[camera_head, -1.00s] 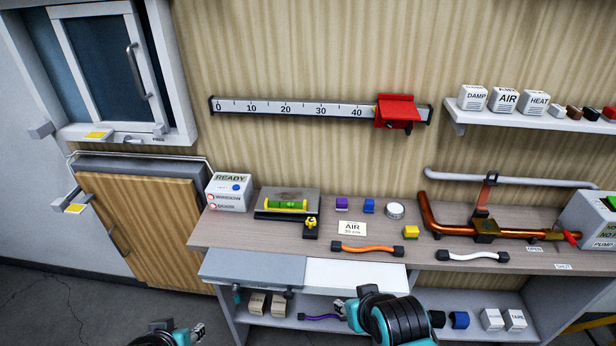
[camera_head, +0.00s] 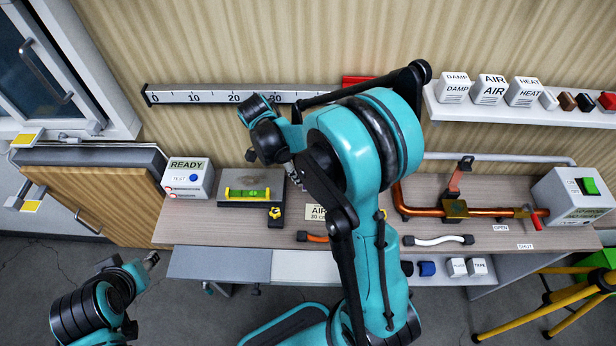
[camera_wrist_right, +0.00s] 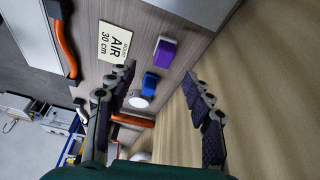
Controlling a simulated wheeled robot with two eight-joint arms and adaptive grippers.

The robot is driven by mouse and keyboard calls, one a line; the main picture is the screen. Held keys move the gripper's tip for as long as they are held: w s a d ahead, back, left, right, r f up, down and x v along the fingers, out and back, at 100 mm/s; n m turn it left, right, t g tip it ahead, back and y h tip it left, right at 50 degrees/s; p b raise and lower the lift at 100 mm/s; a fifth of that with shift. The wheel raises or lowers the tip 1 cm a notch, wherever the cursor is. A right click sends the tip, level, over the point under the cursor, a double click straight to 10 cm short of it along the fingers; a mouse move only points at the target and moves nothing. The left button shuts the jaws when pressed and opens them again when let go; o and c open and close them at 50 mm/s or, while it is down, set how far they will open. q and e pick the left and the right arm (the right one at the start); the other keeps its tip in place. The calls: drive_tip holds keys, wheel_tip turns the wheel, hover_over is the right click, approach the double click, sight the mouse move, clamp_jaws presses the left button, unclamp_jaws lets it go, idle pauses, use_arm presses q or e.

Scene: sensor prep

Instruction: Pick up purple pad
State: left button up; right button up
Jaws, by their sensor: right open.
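The purple pad (camera_wrist_right: 165,52) lies on the wooden worktop in the right wrist view, beyond the fingertips and roughly between them. My right arm hides it in the head view. My right gripper (camera_wrist_right: 159,74) is open and empty, its two fingers apart over the bench. In the head view its hand is mostly hidden by my own arm, above the bench. A blue pad (camera_wrist_right: 150,82) lies close beside the purple one. My left gripper (camera_head: 151,260) is at lower left, in front of the cabinet, away from the bench; its jaws are too small to read.
A card reading AIR 30 cm (camera_wrist_right: 115,43) and a round white item (camera_wrist_right: 139,102) lie near the pads. An orange-handled piece (camera_wrist_right: 60,40) is at upper left. In the head view a level (camera_head: 247,192) and ready box (camera_head: 187,178) stand left; copper piping (camera_head: 430,212) runs right.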

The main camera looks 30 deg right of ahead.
sight(309, 183)
drive_tip(key=f, duration=0.1)
drive_tip(key=d+f+m, duration=0.1)
drive_tip(key=f, duration=0.1)
drive_tip(key=shift+s+d+b, duration=0.1)
drive_tip(key=shift+b, duration=0.3)
drive_tip(key=x, duration=0.1)
drive_tip(key=b+x, duration=0.1)
drive_tip(key=x, duration=0.1)
drive_tip(key=b+x, duration=0.1)
drive_tip(key=x, duration=0.1)
drive_tip(key=shift+w+f, duration=0.2)
drive_tip(key=shift+w, duration=0.05)
drive_tip(key=shift+r, duration=0.1)
drive_tip(key=shift+c, duration=0.9)
drive_tip(key=c, duration=1)
